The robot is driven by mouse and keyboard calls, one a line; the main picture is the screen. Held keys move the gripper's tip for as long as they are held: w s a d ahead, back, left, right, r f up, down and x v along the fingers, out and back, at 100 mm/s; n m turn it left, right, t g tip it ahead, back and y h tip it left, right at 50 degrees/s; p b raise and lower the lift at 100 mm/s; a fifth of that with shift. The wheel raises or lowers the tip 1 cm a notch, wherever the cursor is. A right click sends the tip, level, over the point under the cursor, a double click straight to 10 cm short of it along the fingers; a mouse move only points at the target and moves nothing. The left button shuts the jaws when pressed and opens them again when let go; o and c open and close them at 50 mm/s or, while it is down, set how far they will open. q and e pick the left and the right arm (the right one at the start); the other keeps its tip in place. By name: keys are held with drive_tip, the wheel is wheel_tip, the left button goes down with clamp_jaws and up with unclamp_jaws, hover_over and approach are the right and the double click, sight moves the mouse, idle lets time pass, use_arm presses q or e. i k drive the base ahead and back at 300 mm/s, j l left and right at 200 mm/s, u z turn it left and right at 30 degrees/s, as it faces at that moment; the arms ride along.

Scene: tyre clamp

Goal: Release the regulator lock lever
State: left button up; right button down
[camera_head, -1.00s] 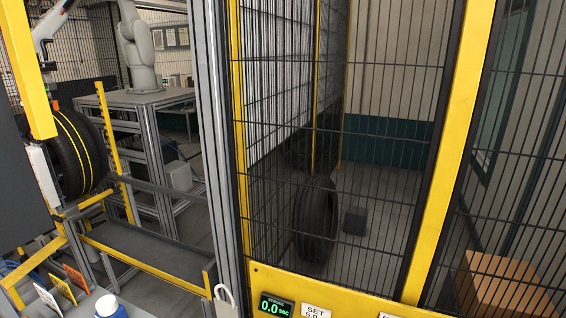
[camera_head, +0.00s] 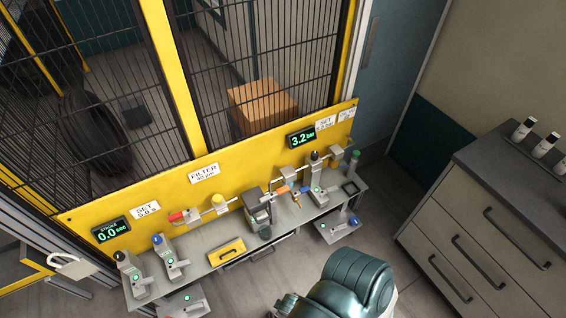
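A narrow grey bench (camera_head: 205,262) carries a row of small pneumatic fittings along a yellow panel (camera_head: 180,190). Toward its right end, below a display (camera_head: 301,138) reading 3.2 bar, stands an upright grey device with a black knob (camera_head: 315,157). Farther left is a red-handled valve (camera_head: 177,216). At the left end are two upright levers, one with a black top (camera_head: 121,256) and one with a blue top (camera_head: 157,239). I cannot tell which part is the lock lever. Neither gripper shows.
A mesh fence with yellow posts (camera_head: 172,70) rises behind the bench. Behind it are a tyre (camera_head: 90,125) and an orange box (camera_head: 262,105). A grey drawer cabinet (camera_head: 490,235) stands at right. Open floor (camera_head: 390,215) lies between bench and cabinet.

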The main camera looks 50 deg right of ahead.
sight(330, 190)
drive_tip(key=k+j+z, duration=0.1)
drive_tip(key=z, duration=2.15)
drive_tip(key=i+j+z, duration=0.1)
drive_tip(key=z, duration=0.65)
drive_tip(key=i+j+z, duration=0.3)
drive_tip(key=i+j, duration=0.2)
drive_tip(key=i+j+z, duration=0.3)
drive_tip(key=i+j, duration=0.35)
